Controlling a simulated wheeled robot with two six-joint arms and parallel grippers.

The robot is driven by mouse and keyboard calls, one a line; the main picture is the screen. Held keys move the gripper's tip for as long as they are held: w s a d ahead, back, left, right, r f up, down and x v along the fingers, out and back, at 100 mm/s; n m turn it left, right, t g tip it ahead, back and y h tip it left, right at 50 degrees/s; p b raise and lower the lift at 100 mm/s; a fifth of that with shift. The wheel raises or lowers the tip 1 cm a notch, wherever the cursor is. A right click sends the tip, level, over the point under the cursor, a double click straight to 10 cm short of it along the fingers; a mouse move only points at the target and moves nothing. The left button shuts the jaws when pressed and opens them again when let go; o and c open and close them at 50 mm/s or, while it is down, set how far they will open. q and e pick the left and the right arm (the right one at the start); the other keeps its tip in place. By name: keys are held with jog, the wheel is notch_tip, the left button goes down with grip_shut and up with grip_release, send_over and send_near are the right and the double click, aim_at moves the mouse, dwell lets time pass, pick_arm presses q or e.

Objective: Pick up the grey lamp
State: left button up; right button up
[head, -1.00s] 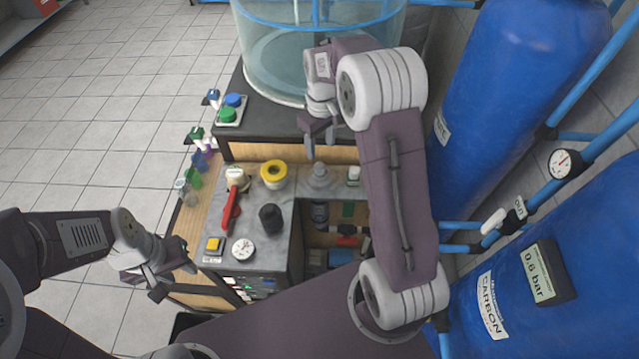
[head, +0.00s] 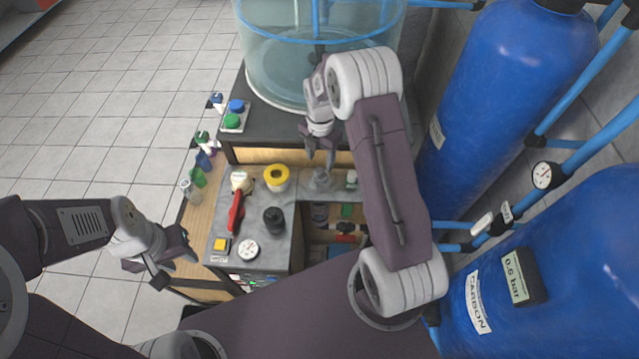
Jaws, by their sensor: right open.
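A grey lamp (head: 321,181) stands on the grey worktop, right of the yellow-topped container. My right gripper (head: 320,162) is open and points down just above the lamp, with its fingertips apart over the lamp's top. I cannot tell whether a fingertip touches it. My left gripper (head: 177,268) hangs at the lower left, off the worktop's left side, with its fingers apart and nothing between them.
On the worktop are a yellow-topped container (head: 277,177), a red-handled item (head: 236,212), a black knob (head: 274,219), a gauge (head: 248,250) and a small white-capped bottle (head: 351,178). A clear tank (head: 275,70) stands behind, blue cylinders (head: 500,100) at right.

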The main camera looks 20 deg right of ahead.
aim_at(320, 170)
jog(key=shift+f, duration=0.25)
jog(key=f, duration=0.1)
jog(key=f+p, duration=0.1)
jog(key=f, duration=0.1)
jog(key=f+p, duration=0.1)
jog(key=shift+s+a+f, duration=0.15)
jog(key=shift+s+a, duration=0.05)
jog(key=shift+s, duration=0.05)
jog(key=shift+w+f, duration=0.1)
jog(key=shift+f, duration=0.35)
jog(key=c, duration=1.1)
